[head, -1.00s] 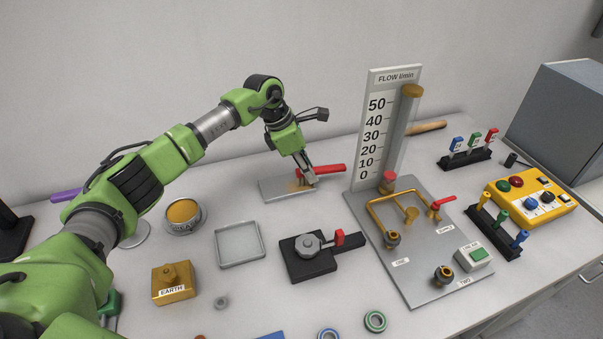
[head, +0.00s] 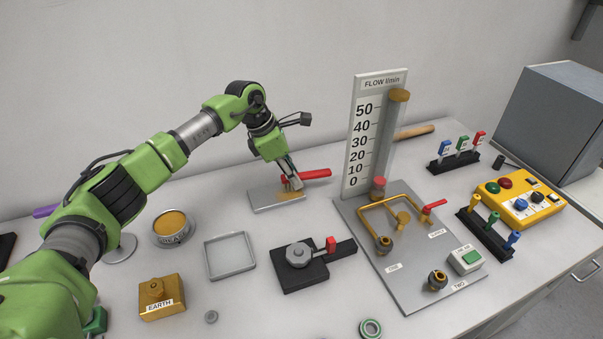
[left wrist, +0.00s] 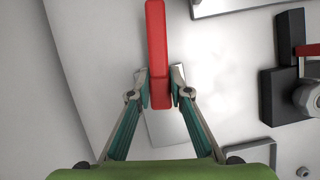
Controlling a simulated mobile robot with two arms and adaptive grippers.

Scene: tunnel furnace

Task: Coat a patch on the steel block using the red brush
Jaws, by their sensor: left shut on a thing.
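The steel block (head: 265,204) is a flat grey slab lying on the bench near the back wall. A tan patch (head: 291,196) shows on its right part. My left gripper (head: 294,184) is over that part of the block, pointing down and shut on the red brush (head: 318,174). The brush handle sticks out to the right in the head view. In the left wrist view the red handle (left wrist: 157,40) lies between the two fingers (left wrist: 158,88), with the block (left wrist: 168,135) below. The bristles sit close above the patch; contact is hard to tell. My right gripper is not in view.
An open tin of tan paste (head: 171,224), a grey square frame (head: 230,272) and a black clamp-like fixture (head: 307,279) stand in front of the block. The flow board (head: 362,120) rises close on the right. Bare bench lies left of the block.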

